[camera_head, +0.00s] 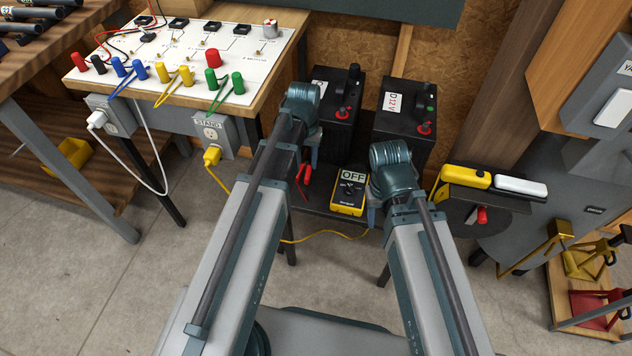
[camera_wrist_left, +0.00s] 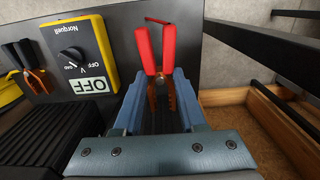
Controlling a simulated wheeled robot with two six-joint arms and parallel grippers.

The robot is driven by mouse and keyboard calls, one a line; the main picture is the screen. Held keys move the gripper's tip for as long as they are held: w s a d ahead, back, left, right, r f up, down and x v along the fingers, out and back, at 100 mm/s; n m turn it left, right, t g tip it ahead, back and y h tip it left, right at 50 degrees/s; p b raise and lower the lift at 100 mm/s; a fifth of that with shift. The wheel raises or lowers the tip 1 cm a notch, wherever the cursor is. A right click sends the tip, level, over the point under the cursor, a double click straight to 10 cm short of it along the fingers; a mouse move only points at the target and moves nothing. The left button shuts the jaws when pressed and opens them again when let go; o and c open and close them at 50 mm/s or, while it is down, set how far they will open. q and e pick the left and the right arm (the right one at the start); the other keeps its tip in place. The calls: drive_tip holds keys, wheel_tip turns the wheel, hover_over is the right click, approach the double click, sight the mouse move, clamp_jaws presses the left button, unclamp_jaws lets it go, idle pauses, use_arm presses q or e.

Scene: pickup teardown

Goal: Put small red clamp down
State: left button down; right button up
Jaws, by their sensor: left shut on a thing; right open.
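The small red clamp (camera_wrist_left: 168,48) has red handles and copper-coloured jaws. My left gripper (camera_wrist_left: 158,98) is shut on it, with its blue-grey fingers on either side of the jaws. The red clamp also shows in the head view (camera_head: 304,173), beside my left wrist and partly hidden by it. In the left wrist view the clamp is over or on a dark shelf surface (camera_wrist_left: 120,20); I cannot tell if it touches. My right gripper (camera_head: 373,214) is open beside the yellow multimeter (camera_head: 348,193), its fingers mostly hidden by my arm.
The multimeter, reading OFF, lies beside the red clamp. A black clamp (camera_wrist_left: 32,72) lies beyond it. Two black batteries (camera_head: 339,100) (camera_head: 404,112) stand behind. A yellow cable (camera_head: 325,236) hangs below the shelf. A white-topped bench (camera_head: 190,55) is at the left.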

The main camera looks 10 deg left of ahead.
sight(306, 163)
use_arm(q)
drive_tip(key=shift+f+b, duration=3.3)
drive_tip(key=shift+f, duration=0.6)
drive_tip(key=shift+r, duration=0.15)
drive_tip(key=shift+c, duration=2.4)
unclamp_jaws()
wheel_tip(306, 163, up, 12)
drive_tip(key=p, duration=1.2)
